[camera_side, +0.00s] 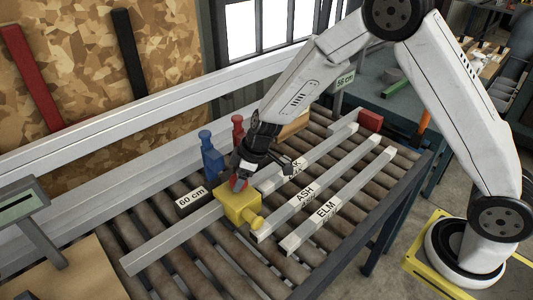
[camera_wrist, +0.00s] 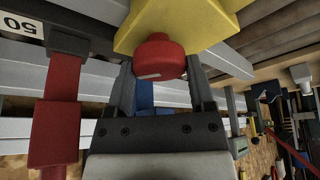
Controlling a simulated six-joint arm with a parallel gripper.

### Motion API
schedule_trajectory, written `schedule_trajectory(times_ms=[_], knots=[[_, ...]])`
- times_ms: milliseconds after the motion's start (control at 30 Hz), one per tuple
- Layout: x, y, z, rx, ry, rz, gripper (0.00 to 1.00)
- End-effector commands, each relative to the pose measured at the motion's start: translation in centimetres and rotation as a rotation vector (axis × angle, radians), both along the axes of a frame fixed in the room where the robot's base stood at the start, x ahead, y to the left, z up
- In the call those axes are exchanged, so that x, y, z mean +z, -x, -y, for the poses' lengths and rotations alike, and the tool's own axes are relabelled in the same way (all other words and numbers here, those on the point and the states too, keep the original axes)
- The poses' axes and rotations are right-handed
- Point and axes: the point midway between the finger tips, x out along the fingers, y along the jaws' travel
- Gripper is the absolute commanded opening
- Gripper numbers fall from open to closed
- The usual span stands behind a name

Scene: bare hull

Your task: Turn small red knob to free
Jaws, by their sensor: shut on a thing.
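The small red knob (camera_wrist: 158,56) sits on a yellow block (camera_wrist: 190,18) and has a pale line on its face, nearly level in the wrist view. My gripper (camera_wrist: 160,75) has a finger on each side of the knob and is shut on it. In the side view, my gripper (camera_side: 239,180) points down onto the yellow block (camera_side: 238,208), with a bit of red showing between its fingers. The yellow block sits on a long pale bar (camera_side: 150,255) on the roller bed. The knob's markings, if any, cannot be read.
A blue clamp-like block (camera_side: 212,158) and a red one (camera_side: 238,130) stand behind my gripper. Bars labelled ASH (camera_side: 320,182) and ELM (camera_side: 335,205) lie to the right.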

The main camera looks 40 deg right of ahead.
Motion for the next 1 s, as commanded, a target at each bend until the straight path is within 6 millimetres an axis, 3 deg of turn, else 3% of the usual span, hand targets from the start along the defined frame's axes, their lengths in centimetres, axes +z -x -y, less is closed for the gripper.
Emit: schedule_trajectory(times_ms=[600,1000], knots=[[0.06,-0.24,0.12,0.471,0.0,0.001,0.1],[0.06,-0.27,0.12,0.602,0.001,0.002,0.1]])
